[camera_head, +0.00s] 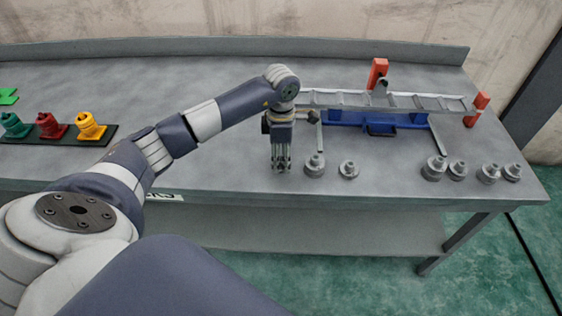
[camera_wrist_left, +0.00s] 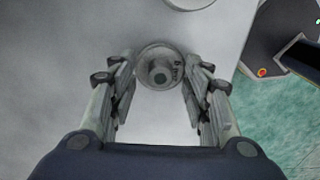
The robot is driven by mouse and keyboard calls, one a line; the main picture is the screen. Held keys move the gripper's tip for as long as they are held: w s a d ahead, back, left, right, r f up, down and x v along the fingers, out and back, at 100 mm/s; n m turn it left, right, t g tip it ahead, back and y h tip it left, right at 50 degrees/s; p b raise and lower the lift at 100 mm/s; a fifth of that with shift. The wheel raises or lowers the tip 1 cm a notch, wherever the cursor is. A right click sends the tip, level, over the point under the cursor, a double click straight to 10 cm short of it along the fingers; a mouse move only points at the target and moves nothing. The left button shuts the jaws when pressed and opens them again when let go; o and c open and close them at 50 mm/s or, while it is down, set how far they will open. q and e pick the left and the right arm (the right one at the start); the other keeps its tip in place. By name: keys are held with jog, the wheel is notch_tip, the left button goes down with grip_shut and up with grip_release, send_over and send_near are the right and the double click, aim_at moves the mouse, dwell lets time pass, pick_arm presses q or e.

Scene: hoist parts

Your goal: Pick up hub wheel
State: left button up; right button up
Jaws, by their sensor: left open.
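My left gripper (camera_head: 281,164) points down over the front part of the grey table (camera_head: 225,165), its fingers open. In the left wrist view a round grey metal hub wheel (camera_wrist_left: 160,70) with a central boss lies between and just beyond the two open fingers (camera_wrist_left: 160,85). I cannot tell whether they touch it. In the head view the fingers hide this spot. To their right stand a stepped metal wheel (camera_head: 315,164) and a smaller one (camera_head: 349,170). My right gripper is not in view.
Several more metal wheels (camera_head: 435,168) stand at the front right. Behind them are a metal ladder-like frame (camera_head: 420,102), a blue part (camera_head: 380,122) and orange blocks (camera_head: 378,72). A black tray (camera_head: 65,137) with coloured parts lies left. The table's front edge is close.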

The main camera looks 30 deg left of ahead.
pick_arm(q)
grip_shut()
jog(key=shift+r, duration=0.15)
